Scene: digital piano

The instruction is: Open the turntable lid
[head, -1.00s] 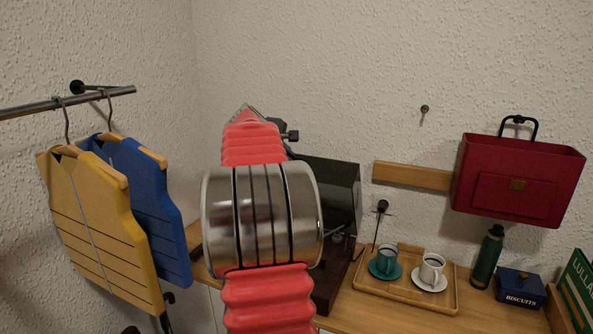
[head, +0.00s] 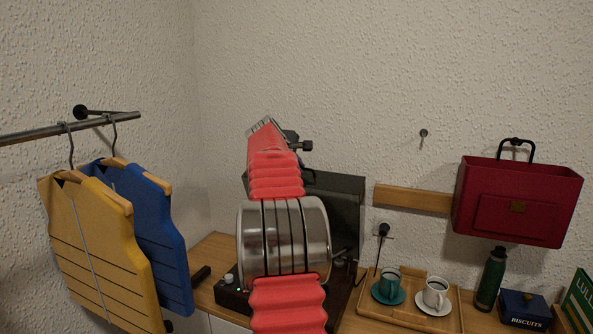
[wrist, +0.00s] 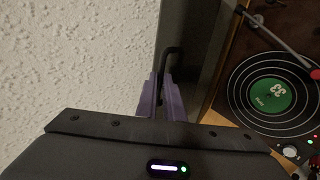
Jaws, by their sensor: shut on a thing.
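The turntable (head: 235,300) stands on the wooden top behind my arm. Its dark lid (head: 345,205) stands raised at the back, partly hidden by my arm. In the wrist view the turntable shows at the right, with a black record (wrist: 245,92) with a green label and a tonearm (wrist: 280,38). The lid panel (wrist: 200,45) appears as a dark strip right of the handle.
A wooden tray (head: 440,322) with a teal cup (head: 389,285) and a white cup (head: 435,293) is right of the turntable. A green bottle (head: 490,278) and biscuit tin (head: 525,308) stand farther right. Blue and yellow vests (head: 95,250) hang at the left.

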